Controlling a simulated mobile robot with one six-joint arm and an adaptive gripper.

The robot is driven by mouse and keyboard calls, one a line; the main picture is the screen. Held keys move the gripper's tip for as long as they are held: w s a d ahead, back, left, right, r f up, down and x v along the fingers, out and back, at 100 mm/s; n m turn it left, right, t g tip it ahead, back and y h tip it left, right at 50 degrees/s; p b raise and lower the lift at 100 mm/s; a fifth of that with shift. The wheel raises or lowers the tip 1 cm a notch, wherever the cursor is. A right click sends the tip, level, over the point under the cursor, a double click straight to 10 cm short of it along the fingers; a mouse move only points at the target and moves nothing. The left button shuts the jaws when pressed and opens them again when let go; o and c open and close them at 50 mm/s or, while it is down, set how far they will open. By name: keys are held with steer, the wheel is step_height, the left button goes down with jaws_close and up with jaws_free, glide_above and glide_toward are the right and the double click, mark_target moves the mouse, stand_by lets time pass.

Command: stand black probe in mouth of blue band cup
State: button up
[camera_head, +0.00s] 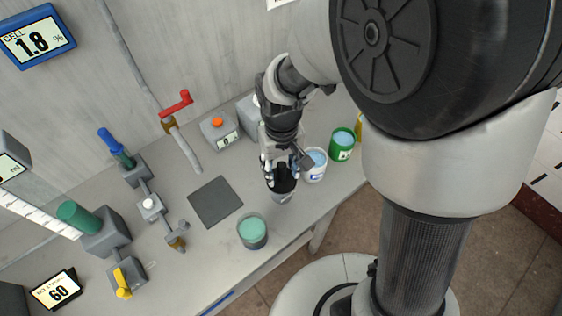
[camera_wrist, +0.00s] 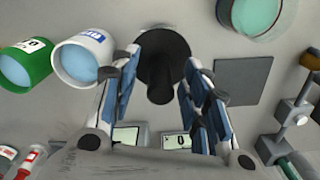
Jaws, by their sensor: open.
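The black probe (camera_wrist: 160,62) shows in the wrist view as a dark round disc with a narrower stem pointing toward the camera. In the head view its dark body (camera_head: 285,184) is below my gripper (camera_head: 281,171), partly hidden by the fingers. My gripper (camera_wrist: 162,72) is open, with one finger on each side of the probe. The blue band cup (camera_head: 315,165) is white with a blue mark and pale blue contents. It stands upright just right of my gripper, and left of the fingers in the wrist view (camera_wrist: 103,42).
A green cup (camera_head: 342,146) stands just beyond the blue band cup. A cup with teal contents (camera_head: 253,232) stands near the table's front edge. A dark square mat (camera_head: 215,202) lies left of my gripper. Valves and fittings (camera_head: 150,205) occupy the table's left part.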

steer(key=shift+c, duration=0.3)
jaws_close()
stand_by(0.5)
